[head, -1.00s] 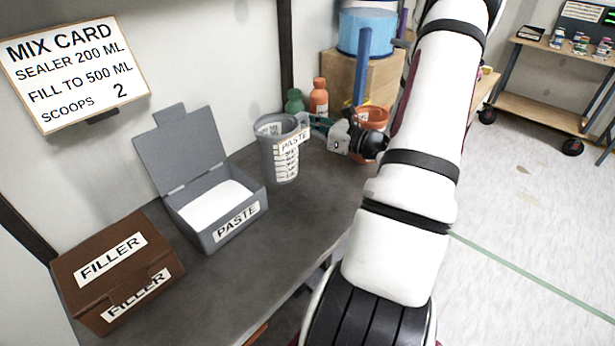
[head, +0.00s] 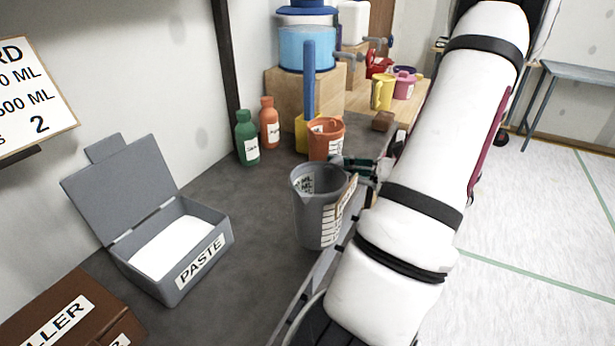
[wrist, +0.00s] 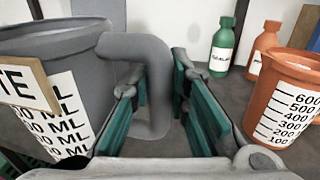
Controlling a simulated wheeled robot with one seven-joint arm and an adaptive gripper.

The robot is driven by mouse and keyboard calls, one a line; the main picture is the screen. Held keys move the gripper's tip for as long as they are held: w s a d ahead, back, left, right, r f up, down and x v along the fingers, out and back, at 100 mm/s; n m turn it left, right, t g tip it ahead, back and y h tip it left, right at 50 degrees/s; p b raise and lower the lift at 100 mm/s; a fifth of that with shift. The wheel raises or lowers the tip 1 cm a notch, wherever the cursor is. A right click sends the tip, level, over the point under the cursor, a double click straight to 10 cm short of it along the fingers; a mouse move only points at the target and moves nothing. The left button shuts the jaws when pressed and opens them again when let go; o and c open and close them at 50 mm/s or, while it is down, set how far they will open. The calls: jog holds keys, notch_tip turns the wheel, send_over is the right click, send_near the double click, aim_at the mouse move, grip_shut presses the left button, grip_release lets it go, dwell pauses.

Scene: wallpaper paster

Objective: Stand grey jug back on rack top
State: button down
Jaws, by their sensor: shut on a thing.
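The grey jug (head: 312,215) with a measuring scale and a label plate is upright over the front part of the dark bench in the head view. I cannot tell whether its base touches the bench. In the wrist view the jug (wrist: 85,85) fills the left side, with its handle between the green fingers. My gripper (wrist: 155,80) is shut on that handle; it also shows at the jug's right side in the head view (head: 355,165). A wooden top (head: 362,101) at the back holds yellow and pink jugs; I cannot tell if it is the rack top.
An orange jug (head: 325,138) stands just behind the grey jug. Green (head: 247,140) and orange (head: 269,125) bottles stand near the wall. A wooden block (head: 285,95) bears a blue container (head: 305,50). The open paste box (head: 210,225) and brown filler box (head: 75,315) are at left.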

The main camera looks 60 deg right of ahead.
jog(key=w+d+f+b, duration=0.1)
jog(key=w+d+f, duration=0.3)
jog(key=w, duration=0.5)
jog(key=shift+w+d+f+b, duration=0.25)
jog(key=shift+w+d+b, duration=0.1)
jog(key=shift+d, duration=0.15)
jog(key=shift+f, duration=0.1)
jog(key=c, duration=1.5)
grip_release()
jog(key=p+v, duration=0.1)
jog(key=v, duration=1.1)
